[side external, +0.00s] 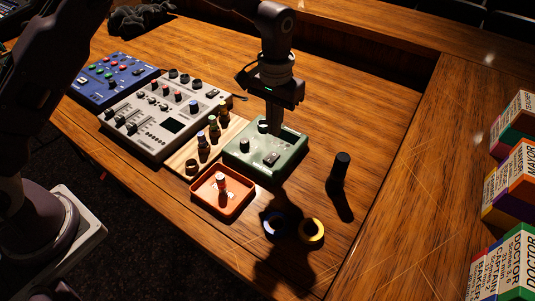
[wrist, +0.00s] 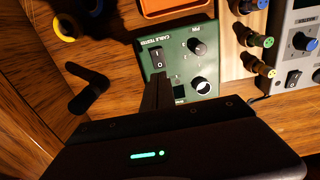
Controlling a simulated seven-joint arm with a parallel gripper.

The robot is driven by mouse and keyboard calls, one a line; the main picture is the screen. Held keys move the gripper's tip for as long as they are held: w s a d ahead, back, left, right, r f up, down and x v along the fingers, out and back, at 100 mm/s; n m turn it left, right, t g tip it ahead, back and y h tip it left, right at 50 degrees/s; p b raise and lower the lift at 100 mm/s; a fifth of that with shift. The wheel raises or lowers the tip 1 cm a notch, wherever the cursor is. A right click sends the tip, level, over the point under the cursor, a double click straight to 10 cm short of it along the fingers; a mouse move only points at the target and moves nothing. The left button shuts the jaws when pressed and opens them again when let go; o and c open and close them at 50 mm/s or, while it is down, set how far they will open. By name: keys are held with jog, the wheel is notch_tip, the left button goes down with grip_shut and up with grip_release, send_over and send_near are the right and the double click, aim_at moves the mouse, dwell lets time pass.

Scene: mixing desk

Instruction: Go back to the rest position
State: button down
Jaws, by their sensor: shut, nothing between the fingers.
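My gripper (side external: 274,128) points straight down over the green cable tester box (side external: 290,160). Its fingers are together with nothing between them. In the wrist view the closed fingers (wrist: 158,82) reach over the edge of the green box (wrist: 178,65), close to its black rocker switch (wrist: 157,57). I cannot tell whether the fingertips touch the box. The fingers and wrist hide part of the box in both views.
A grey mixer (side external: 160,120), a blue mixer (side external: 112,78) and a wooden strip with several jacks (side external: 208,142) lie left of the box. An orange tray (side external: 205,196) holds a small upright part.

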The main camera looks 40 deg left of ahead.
jog(key=s+a+r+t, duration=0.1)
jog(key=s+a+r, duration=0.4)
jog(key=r, duration=0.4)
jog(key=s+a+r+t, duration=0.2)
jog(key=s+r, duration=0.5)
jog(key=r, duration=0.2)
jog(key=s+a+t, duration=0.1)
jog(key=s+a, duration=0.1)
jog(key=s, duration=0.7)
jog(key=s+a+r+t, duration=0.1)
jog(key=s+a, duration=0.2)
jog(key=s, duration=0.7)
jog(key=shift+r+t, duration=0.2)
jog(key=shift+t, duration=0.1)
